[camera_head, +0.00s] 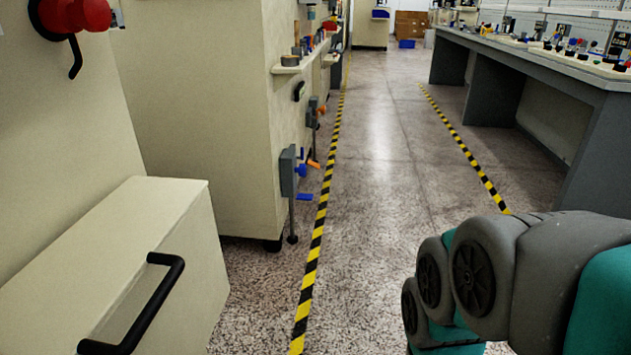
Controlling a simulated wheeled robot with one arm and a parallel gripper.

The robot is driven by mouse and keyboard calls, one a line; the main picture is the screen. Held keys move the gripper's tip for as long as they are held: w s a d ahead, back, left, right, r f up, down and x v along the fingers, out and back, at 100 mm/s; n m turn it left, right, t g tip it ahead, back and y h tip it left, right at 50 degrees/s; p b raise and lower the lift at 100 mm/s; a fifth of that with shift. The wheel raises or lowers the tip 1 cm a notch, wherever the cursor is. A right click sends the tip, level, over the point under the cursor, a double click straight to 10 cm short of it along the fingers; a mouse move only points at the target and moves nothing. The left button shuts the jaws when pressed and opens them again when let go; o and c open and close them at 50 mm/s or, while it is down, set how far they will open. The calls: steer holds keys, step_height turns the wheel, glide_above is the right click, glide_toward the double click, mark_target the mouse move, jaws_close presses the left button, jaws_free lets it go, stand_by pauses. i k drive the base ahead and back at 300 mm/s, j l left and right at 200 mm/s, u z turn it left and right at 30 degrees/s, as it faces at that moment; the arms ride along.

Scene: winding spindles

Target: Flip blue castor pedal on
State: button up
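Low on the side of the cream machine cabinet (224,110), a grey box (288,172) carries a blue knob-like part (301,171). Below it a flat blue pedal (304,197) sticks out to the right over the floor. A thin rod runs down from the box to a black foot near the floor. The pedal is small in the picture, and I cannot tell whether it is flipped on or off. My arm's grey and teal links fill the lower right corner. My gripper is out of the picture.
An orange pedal (314,164) sits just behind. A cream box with a black handle (140,315) stands at the front left, below a red knob (76,14). A long grey bench (560,62) lines the right. The speckled floor between the striped yellow-black lines is clear.

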mark_target(309, 197)
steer(key=i+u, duration=0.15)
steer(key=i, duration=0.5)
steer(key=i+l, duration=0.3)
steer(key=i, duration=0.3)
steer(key=i+l+u, duration=0.1)
steer(key=i+l, duration=0.25)
steer(key=i, duration=0.2)
steer(key=i+l, duration=0.35)
steer(key=i, duration=0.2)
steer(key=i+l+u, duration=0.1)
steer(key=i+l, duration=0.3)
steer(key=i, duration=0.2)
